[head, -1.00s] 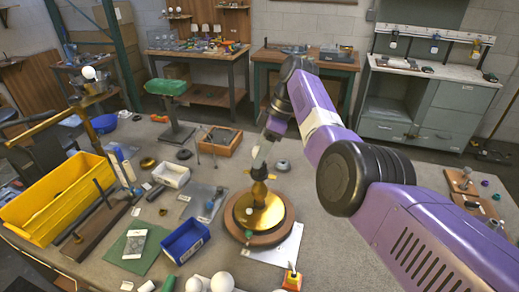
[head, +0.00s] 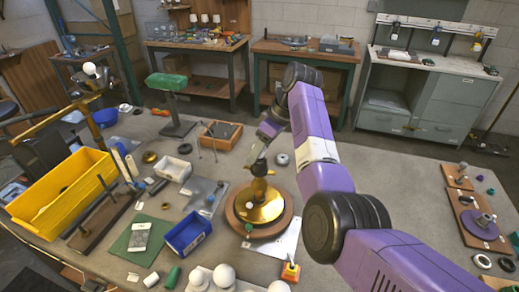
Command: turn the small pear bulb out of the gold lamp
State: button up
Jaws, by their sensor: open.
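The gold lamp (head: 262,211) stands upright on a round wooden base in the middle of the workbench, with a narrow neck at its top. My gripper (head: 257,160) is directly above the neck, pointing down, with its jaws open. A pale shape shows between the gripper and the lamp's top; it is too small to tell whether this is the small pear bulb or a finger. I cannot tell whether the jaws touch anything there.
A blue bin (head: 188,233), a white bin (head: 173,169) and a yellow crate (head: 62,194) stand left of the lamp. White globes (head: 224,276) lie at the front. A wooden tray (head: 220,134) is behind.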

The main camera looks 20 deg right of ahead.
jog(key=m+t, duration=0.1)
jog(key=m, duration=0.2)
jog(key=shift+a+h, duration=0.1)
jog(key=shift+h, duration=0.3)
jog(key=m+t+h, duration=0.1)
jog(key=m, duration=0.3)
jog(key=shift+c, duration=0.4)
jog(key=c, duration=0.9)
jog(key=shift+d+n, duration=0.2)
jog(key=shift+n, duration=0.4)
jog(key=n+g+y, duration=0.1)
jog(key=n, duration=0.3)
jog(key=shift+r, duration=0.1)
jog(key=shift+a+n+g+y, duration=0.15)
jog(key=shift+n+g+y, duration=0.3)
jog(key=shift+n, duration=0.45)
